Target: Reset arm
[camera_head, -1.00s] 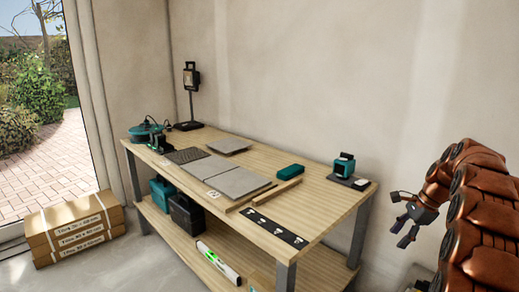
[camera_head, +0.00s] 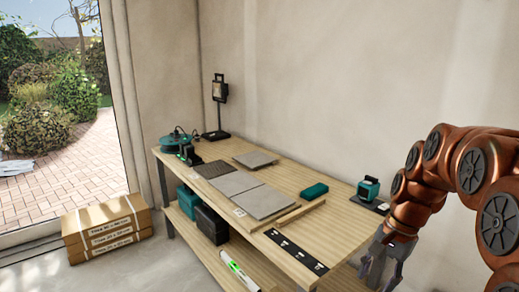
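My gripper (camera_head: 380,272) hangs at the lower right, with its grey fingers pointing down. It is in front of the workbench's right end in the picture. Its fingers look apart with nothing between them, so it seems open and empty. My copper-coloured arm is bent, rising from the gripper and arching to the right edge of the frame.
The wooden workbench (camera_head: 335,232) stands along the wall. It holds grey tiles (camera_head: 264,201), a wooden strip (camera_head: 301,213), a black strip (camera_head: 296,250), a teal box (camera_head: 314,191) and a teal device (camera_head: 369,188). Cardboard boxes (camera_head: 107,228) sit on the floor left.

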